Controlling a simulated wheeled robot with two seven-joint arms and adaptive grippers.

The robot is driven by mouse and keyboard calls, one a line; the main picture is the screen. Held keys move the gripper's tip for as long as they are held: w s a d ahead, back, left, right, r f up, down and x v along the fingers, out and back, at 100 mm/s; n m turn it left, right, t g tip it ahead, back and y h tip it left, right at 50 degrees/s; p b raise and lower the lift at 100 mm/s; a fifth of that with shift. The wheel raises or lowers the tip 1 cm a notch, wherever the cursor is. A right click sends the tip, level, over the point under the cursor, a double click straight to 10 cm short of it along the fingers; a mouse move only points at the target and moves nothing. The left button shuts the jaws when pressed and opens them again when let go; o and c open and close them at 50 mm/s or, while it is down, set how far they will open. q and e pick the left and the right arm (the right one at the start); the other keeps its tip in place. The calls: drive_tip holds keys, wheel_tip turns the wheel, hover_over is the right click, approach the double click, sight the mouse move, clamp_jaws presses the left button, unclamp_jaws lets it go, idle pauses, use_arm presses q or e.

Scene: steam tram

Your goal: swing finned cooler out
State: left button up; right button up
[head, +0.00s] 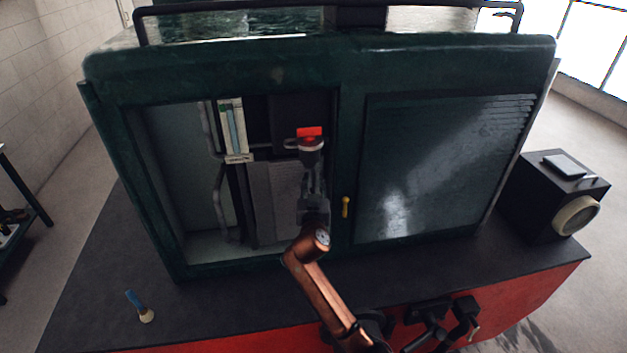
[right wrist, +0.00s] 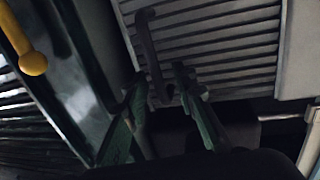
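The finned cooler (head: 272,190) is a grey ribbed panel inside the left opening of the dark green housing. In the right wrist view its fins (right wrist: 215,45) fill the top, with a dark bar handle (right wrist: 147,45) at its edge. My copper right arm reaches into the opening. My right gripper (head: 312,200) is beside the cooler's right edge. In the right wrist view the gripper's fingers (right wrist: 160,82) are apart, with the handle's end between them; whether they touch it I cannot tell. My left gripper is not in view.
A red-topped fitting (head: 309,132) stands just above my right gripper. A closed louvred door (head: 435,165) with a yellow handle (head: 346,207) is right of the opening. A brush (head: 140,307) lies on the dark deck (head: 90,280). A black box (head: 545,195) stands at the right.

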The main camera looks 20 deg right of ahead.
drive_tip(key=shift+c, duration=0.2)
clamp_jaws()
idle(0.6)
